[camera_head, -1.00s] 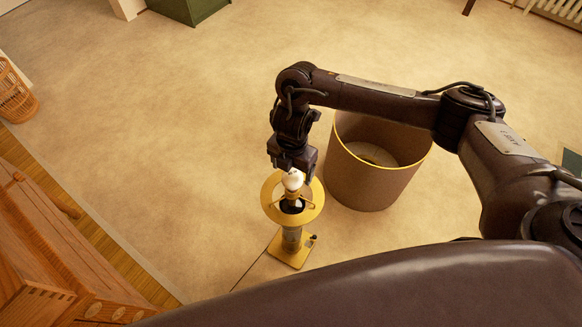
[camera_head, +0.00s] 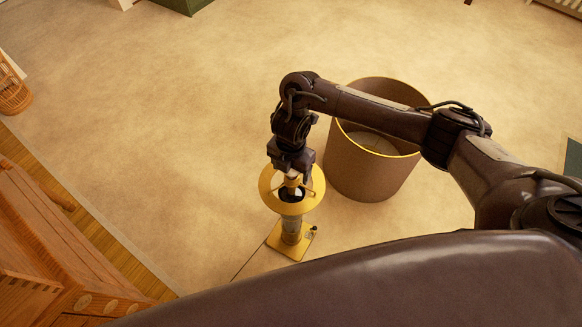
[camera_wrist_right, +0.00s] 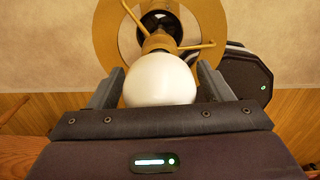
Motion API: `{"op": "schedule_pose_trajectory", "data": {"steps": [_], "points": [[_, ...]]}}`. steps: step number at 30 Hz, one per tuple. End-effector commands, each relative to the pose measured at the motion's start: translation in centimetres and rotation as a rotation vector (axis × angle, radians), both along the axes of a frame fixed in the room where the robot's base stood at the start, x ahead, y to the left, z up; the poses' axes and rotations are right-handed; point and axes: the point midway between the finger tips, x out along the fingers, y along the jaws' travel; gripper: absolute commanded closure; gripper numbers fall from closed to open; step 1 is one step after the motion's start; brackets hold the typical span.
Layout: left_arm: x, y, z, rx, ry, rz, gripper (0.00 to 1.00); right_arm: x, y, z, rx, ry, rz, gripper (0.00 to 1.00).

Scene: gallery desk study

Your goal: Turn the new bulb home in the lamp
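The lamp has a yellow base plate (camera_head: 291,243), a short post and a flat yellow ring (camera_head: 312,197) with spokes around a dark centre. It stands upright on the floor. The white round bulb (camera_wrist_right: 160,80) sits over the ring's middle, its neck pointing into the lamp's centre; I cannot tell how deep it sits. My right gripper (camera_head: 292,174) is directly above the ring, pointing down. In the wrist view its fingers (camera_wrist_right: 160,85) lie against both sides of the bulb. In the head view the gripper hides most of the bulb. My left gripper is not in view.
A brown open drum with a yellow rim (camera_head: 366,175) stands just right of the lamp, beneath my right arm. A green box (camera_head: 185,3) is at the back. The floor behind is clear.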

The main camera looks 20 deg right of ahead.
Motion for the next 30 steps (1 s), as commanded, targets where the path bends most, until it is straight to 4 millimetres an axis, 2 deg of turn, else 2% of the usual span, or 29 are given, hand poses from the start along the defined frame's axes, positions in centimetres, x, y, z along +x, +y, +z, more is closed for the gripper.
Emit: {"op": "schedule_pose_trajectory", "data": {"steps": [1,7,13,30], "points": [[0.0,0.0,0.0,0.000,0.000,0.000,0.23,0.0,0.0,0.0,0.000,0.000,0.000,0.34],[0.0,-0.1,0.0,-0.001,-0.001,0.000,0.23,0.0,0.0,0.0,0.000,0.000,0.000,0.61],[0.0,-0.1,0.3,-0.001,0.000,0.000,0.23,0.0,0.0,0.1,0.001,0.001,-0.015,0.61],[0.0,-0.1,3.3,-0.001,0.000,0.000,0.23,-0.1,0.0,0.2,0.000,0.001,-0.227,0.61]]}}
